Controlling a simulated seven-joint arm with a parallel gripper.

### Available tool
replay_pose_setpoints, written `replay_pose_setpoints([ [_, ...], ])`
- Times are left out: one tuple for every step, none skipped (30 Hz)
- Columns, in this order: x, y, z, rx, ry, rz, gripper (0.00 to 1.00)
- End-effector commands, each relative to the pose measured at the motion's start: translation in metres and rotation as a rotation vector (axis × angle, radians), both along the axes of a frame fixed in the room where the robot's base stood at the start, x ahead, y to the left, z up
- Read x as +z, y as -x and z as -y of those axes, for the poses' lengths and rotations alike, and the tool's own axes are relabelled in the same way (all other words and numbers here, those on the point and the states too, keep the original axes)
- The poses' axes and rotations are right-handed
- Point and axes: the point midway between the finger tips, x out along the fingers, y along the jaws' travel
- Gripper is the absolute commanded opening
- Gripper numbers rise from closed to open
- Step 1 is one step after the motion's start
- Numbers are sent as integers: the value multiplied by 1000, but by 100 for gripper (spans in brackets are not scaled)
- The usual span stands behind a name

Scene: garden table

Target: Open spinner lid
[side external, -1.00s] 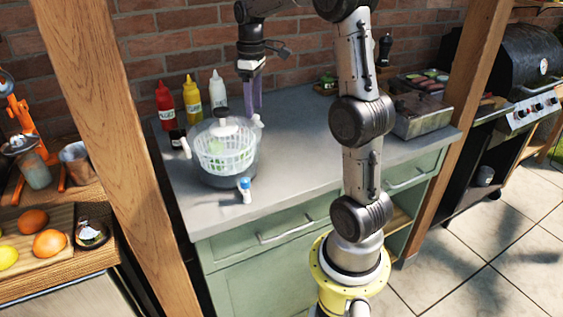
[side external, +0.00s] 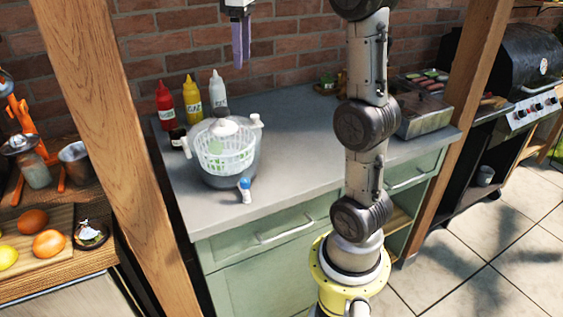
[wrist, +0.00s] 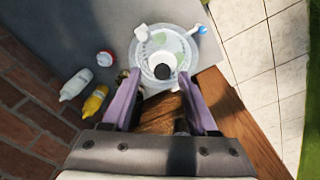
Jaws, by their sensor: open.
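The salad spinner (side external: 229,165) stands on the grey counter, with a white basket inside a clear bowl and a clear lid on top. Its lid has a white centre piece with a dark knob, which shows in the wrist view (wrist: 162,71). White handles stick out at the spinner's sides. My gripper (side external: 241,55) is high above the counter, up and slightly right of the spinner in the side view, and touches nothing. In the wrist view its two purple fingers (wrist: 162,110) are apart and empty, with the spinner beyond them.
Red (side external: 166,106), yellow (side external: 192,103) and white (side external: 218,92) squeeze bottles stand behind the spinner, with a small dark jar (side external: 178,138). A small blue-and-white item (side external: 245,190) is at the spinner's front. The counter (side external: 300,140) to the right is clear.

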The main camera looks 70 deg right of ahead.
Motion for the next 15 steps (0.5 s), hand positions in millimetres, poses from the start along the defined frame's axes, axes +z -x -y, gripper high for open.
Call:
replay_pose_setpoints([
  [4, 3, -10, 19, 4, 8, 59],
  [5, 4, -15, 29, 6, 12, 59],
  [7, 7, -21, 42, 8, 16, 59],
  [8, 9, -27, 48, 11, 22, 59],
  [8, 11, -32, 56, 12, 25, 59],
  [9, 13, -38, 66, 15, 32, 59],
  [10, 15, -43, 74, 16, 36, 59],
  [11, 17, -48, 82, 18, 42, 59],
  [11, 20, -54, 92, 21, 48, 59],
  [11, 23, -60, 97, 22, 54, 59],
  [11, 25, -65, 100, 23, 60, 59],
  [11, 29, -71, 102, 24, 67, 59],
  [10, 31, -76, 107, 26, 73, 59],
  [10, 34, -80, 111, 26, 79, 59],
  [9, 38, -86, 114, 28, 87, 59],
])
